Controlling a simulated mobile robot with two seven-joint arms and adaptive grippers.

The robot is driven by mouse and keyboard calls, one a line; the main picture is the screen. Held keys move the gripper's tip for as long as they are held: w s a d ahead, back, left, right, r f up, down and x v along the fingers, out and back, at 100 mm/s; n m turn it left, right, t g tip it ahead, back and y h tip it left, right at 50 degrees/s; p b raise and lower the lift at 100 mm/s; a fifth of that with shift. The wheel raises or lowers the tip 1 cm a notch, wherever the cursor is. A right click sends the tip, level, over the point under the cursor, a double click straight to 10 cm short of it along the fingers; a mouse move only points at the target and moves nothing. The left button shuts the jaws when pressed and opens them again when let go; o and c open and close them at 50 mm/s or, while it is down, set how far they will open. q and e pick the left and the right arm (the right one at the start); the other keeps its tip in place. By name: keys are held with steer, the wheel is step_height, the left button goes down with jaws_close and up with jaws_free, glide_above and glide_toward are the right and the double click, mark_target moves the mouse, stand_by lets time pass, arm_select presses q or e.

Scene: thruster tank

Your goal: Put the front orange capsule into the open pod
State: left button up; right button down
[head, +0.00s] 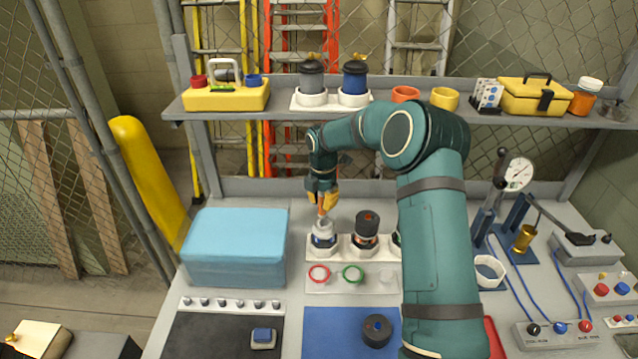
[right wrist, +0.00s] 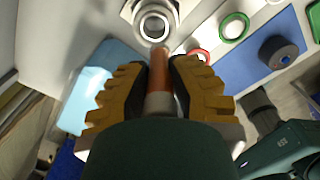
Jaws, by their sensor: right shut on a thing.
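My right gripper (head: 328,197) is shut on an orange capsule (right wrist: 160,82), a slim rod with an orange band and pale ends. The capsule also shows as a small orange piece in the head view (head: 321,208). In the right wrist view the open round mouth of the pod (right wrist: 153,26) lies just beyond the capsule's tip. I cannot tell whether the tip touches the rim. My left gripper is out of view.
A dark pod with an orange band (head: 366,228) stands right of the open pod. Red (head: 319,274) and green (head: 353,273) rings lie in front. A blue mat (head: 325,330) holds a dark round part (head: 377,330). A light-blue box (head: 235,247) stands left; a shelf (head: 390,112) hangs behind.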

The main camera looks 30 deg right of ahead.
mark_target(324, 217)
arm_select(q)
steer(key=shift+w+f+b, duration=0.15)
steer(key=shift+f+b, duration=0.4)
steer(key=shift+b, duration=0.1)
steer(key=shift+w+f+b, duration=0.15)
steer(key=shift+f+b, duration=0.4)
steer(key=shift+b, duration=0.05)
arm_select(e)
steer(key=f, duration=0.1)
steer(key=f+n, duration=0.1)
steer(key=w+d+f, duration=0.1)
steer(key=shift+d+f, duration=0.1)
steer(key=shift+f, duration=0.25)
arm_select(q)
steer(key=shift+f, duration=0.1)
arm_select(e)
steer(key=shift+f, duration=0.1)
arm_select(q)
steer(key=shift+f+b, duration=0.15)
steer(key=shift+b, duration=0.15)
arm_select(e)
steer(key=shift+f, duration=0.4)
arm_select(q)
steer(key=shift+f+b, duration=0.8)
arm_select(e)
steer(key=shift+f, duration=1.5)
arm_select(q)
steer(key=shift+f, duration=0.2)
arm_select(e)
steer(key=shift+f, duration=0.35)
